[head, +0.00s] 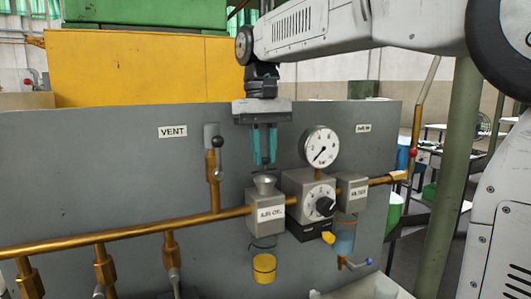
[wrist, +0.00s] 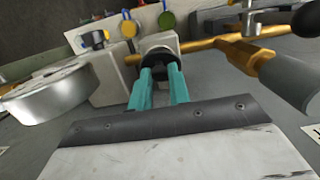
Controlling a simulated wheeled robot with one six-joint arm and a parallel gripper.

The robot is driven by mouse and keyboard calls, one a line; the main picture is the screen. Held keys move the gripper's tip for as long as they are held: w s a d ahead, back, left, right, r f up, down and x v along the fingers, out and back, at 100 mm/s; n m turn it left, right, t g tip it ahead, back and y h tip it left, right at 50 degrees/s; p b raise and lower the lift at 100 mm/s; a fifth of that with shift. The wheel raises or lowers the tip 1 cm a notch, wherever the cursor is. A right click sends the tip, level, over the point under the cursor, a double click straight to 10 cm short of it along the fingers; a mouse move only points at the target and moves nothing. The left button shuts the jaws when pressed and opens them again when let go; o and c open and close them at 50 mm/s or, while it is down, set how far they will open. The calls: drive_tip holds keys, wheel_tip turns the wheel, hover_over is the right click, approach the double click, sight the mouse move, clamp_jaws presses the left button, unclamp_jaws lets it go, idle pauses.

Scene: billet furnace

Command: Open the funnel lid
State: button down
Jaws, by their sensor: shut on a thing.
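My gripper (head: 264,160) points straight down, its teal fingertips just above the small grey funnel (head: 265,182) on top of the box labelled AIR OIL (head: 270,213). The fingers are close together, shut on the funnel lid. In the wrist view the fingertips (wrist: 161,72) meet a dark round piece (wrist: 158,53) at the funnel mouth, which I take for the lid. The fingers partly cover it, and I cannot tell whether it is lifted. In the head view the lid is too small to make out.
A pressure gauge (head: 320,146) and a regulator with a black knob (head: 311,194) stand close to the right. The VENT valve (head: 217,150) rises at the left. A brass pipe (head: 130,231) runs along the grey panel (head: 90,170). Space above the funnel holds only my arm.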

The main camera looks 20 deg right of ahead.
drive_tip(key=c, duration=1.3)
unclamp_jaws()
drive_tip(key=shift+w+r, duration=0.2)
drive_tip(key=shift+r, duration=1.1)
drive_tip(key=shift+w+r, duration=0.2)
drive_tip(key=shift+r, duration=1.1)
drive_tip(key=shift+w+r, duration=0.2)
drive_tip(key=shift+r, duration=1.1)
drive_tip(key=shift+c, duration=0.2)
